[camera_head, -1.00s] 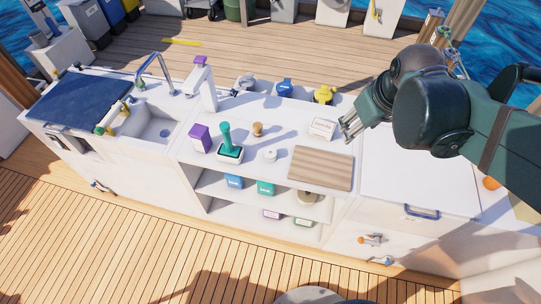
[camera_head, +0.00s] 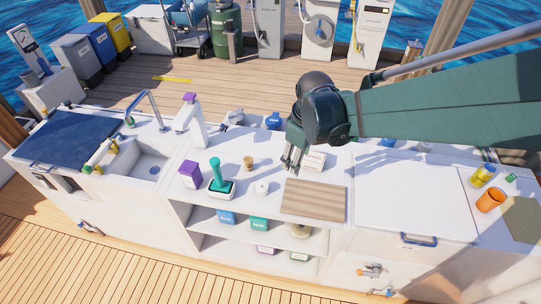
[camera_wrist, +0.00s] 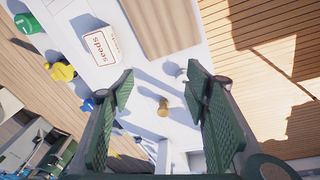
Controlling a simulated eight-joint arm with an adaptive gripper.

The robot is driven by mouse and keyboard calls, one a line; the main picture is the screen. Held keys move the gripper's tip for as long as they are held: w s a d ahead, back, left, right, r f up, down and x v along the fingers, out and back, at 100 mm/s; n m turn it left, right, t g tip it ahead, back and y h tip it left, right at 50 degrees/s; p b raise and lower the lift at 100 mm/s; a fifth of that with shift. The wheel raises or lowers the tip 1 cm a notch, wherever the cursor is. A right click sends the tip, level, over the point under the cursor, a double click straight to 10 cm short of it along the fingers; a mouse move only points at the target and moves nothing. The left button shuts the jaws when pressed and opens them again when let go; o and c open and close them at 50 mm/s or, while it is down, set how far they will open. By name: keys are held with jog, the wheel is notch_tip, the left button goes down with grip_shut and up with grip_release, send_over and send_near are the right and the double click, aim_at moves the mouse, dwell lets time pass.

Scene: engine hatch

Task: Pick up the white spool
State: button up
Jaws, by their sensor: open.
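The white spool (camera_head: 262,188) is a small, pale round piece standing on the white counter, left of the cutting board. In the wrist view the white spool (camera_wrist: 181,74) shows beside the right finger, which seems to cover part of it. My gripper (camera_head: 291,164) is above the counter, to the right of and behind the spool, next to the seeds box. In the wrist view my gripper (camera_wrist: 160,84) is open, with nothing between its fingers but the counter and a wooden spool-like piece (camera_wrist: 163,107) farther below.
The striped cutting board (camera_head: 313,200) lies right of the spool. The seeds box (camera_head: 314,160) stands behind the board. A teal-handled tool (camera_head: 216,175) and a purple box (camera_head: 190,174) stand to the left. A tall white dispenser (camera_head: 190,118) rises behind them.

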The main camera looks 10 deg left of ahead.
aim_at(262, 187)
jog(key=a+f+n, duration=0.1)
jog(key=a+f, duration=0.3)
jog(key=a+f+n+g, duration=0.1)
jog(key=a+f+n, duration=0.1)
jog(key=a+f, duration=0.2)
jog(key=a+f+n, duration=0.2)
jog(key=a+f, duration=0.2)
jog(key=shift+a+f+g+h+b, duration=0.1)
jog(key=shift+f+g+h+b, duration=0.15)
jog(key=shift+g+h+b, duration=0.15)
jog(key=shift+w+f, duration=0.1)
jog(key=shift+f, duration=0.05)
jog(key=shift+f, duration=1.15)
jog(key=shift+a+f+b, duration=0.1)
jog(key=shift+f+b, duration=0.65)
jog(key=shift+f, duration=1.9)
jog(key=shift+c, duration=0.6)
jog(key=c, duration=0.9)
